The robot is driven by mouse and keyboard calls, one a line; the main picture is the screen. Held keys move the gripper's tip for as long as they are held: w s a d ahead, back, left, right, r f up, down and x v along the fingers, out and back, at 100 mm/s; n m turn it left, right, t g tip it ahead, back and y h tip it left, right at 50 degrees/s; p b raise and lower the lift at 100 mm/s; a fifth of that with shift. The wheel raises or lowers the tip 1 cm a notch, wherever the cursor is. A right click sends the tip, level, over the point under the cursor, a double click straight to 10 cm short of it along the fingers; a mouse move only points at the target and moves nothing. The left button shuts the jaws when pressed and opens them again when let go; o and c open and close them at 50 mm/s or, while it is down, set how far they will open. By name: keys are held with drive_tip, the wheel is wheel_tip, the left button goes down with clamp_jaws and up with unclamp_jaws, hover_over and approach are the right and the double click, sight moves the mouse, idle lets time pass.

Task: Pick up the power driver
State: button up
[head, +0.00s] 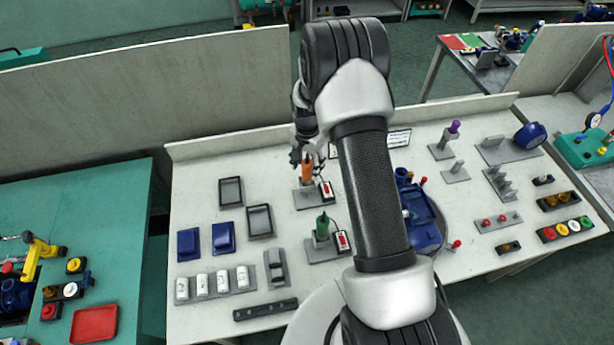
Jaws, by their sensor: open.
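An orange-handled driver (307,168) stands upright in a grey stand (303,199) on the white workbench, with a red-and-white block at its right. A similar green driver (322,227) stands upright in a second stand nearer to me. The picture does not show which of them is the power driver. My gripper (307,158) is open and points down at the top of the orange driver. Its dark fingers overlap the driver's upper end in the picture; I cannot tell whether they touch it.
Empty grey trays (231,192), blue trays (223,237) and several white cylinders (201,284) lie left of the stands. A round turntable with a blue housing (422,222) is partly hidden behind my arm. Low pegs and knobs (498,219) stand at the right. A low wall (225,140) runs along the back.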

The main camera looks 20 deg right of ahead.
drive_tip(key=f, duration=0.5)
drive_tip(key=shift+w+d, duration=0.1)
drive_tip(key=shift+w, duration=0.15)
drive_tip(key=shift+c, duration=0.5)
drive_tip(key=shift+r, duration=0.1)
clamp_jaws()
drive_tip(key=shift+r, duration=0.1)
wheel_tip(320, 180, up, 19)
drive_tip(key=p, duration=0.1)
wheel_tip(320, 180, up, 6)
drive_tip(key=p, duration=0.4)
hover_over(307, 173)
drive_tip(key=w, duration=0.2)
drive_tip(key=shift+s+d, duration=0.25)
drive_tip(key=shift+d, duration=0.05)
